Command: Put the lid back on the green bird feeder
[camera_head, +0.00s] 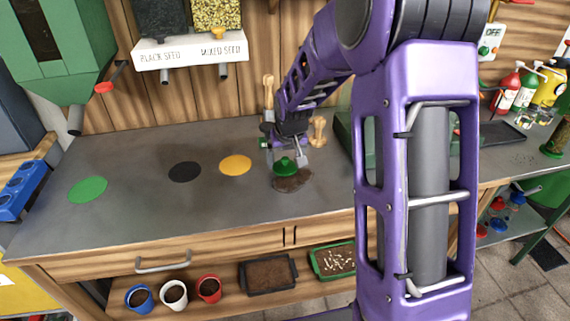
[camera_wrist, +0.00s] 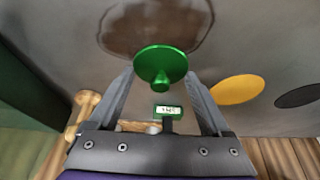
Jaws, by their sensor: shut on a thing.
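A round green lid (camera_head: 285,166) with a knob is at my gripper (camera_head: 288,160), over a brown patch (camera_head: 293,182) on the grey workbench. In the wrist view the lid (camera_wrist: 166,62) sits between the two fingertips of my gripper (camera_wrist: 161,76), with its knob toward the camera. My gripper is shut on the lid. I cannot tell how high it is above the bench.
The workbench (camera_head: 130,150) carries green (camera_head: 88,189), black (camera_head: 185,171) and yellow (camera_head: 236,165) spots. Seed dispensers (camera_head: 190,53) hang on the wall behind. Wooden-handled things (camera_head: 318,130) stand near my gripper. My arm hides the bench's right part. Pots and trays sit below.

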